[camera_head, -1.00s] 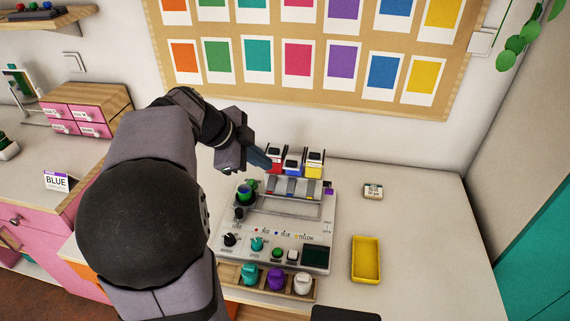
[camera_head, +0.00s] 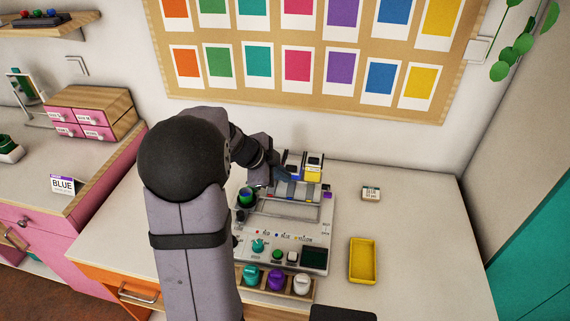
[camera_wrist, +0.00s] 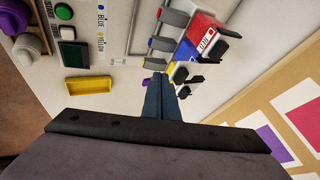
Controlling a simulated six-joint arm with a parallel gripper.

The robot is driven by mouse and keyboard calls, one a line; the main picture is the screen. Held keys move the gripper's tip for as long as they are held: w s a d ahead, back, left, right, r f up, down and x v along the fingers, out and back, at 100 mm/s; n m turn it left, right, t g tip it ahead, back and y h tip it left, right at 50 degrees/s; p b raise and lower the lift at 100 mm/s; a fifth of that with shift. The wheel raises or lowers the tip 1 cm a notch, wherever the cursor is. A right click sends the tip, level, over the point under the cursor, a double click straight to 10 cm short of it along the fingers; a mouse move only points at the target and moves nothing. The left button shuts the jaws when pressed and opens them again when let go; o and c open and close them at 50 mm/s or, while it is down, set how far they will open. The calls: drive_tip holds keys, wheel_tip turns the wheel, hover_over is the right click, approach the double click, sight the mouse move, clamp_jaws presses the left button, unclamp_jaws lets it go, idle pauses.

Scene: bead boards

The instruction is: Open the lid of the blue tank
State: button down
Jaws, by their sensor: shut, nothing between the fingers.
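The blue tank (camera_head: 291,168) stands at the back of the white machine, between a yellow tank (camera_head: 314,168) and the red tank, which my arm hides in the head view. In the wrist view the blue tank (camera_wrist: 186,50) sits between the labelled red tank (camera_wrist: 206,30) and the yellow tank (camera_wrist: 181,74). Its black lid (camera_wrist: 209,53) is at its top; I cannot tell surely whether it is closed. My gripper (camera_head: 284,174) is shut and empty, just in front of the tanks. Its fingertips (camera_wrist: 160,78) show close to the yellow tank in the wrist view.
The white machine (camera_head: 285,235) has knobs, buttons and a dark screen. Teal, purple and white knob-like pieces stand in a wooden rack (camera_head: 262,290) in front. A yellow tray (camera_head: 362,262) and a small labelled block (camera_head: 371,193) lie to the right, with clear table around them.

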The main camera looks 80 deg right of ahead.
sight(291, 170)
drive_tip(key=shift+d+p, duration=0.65)
drive_tip(key=shift+d, duration=0.5)
drive_tip(key=b, duration=0.2)
drive_tip(key=d+b, duration=0.1)
drive_tip(key=b, duration=0.2)
drive_tip(key=shift+d+f+b, duration=0.1)
drive_tip(key=shift+f+b, duration=0.15)
drive_tip(key=shift+b, duration=0.05)
drive_tip(key=shift+r, duration=0.3)
drive_tip(key=shift+b, duration=0.35)
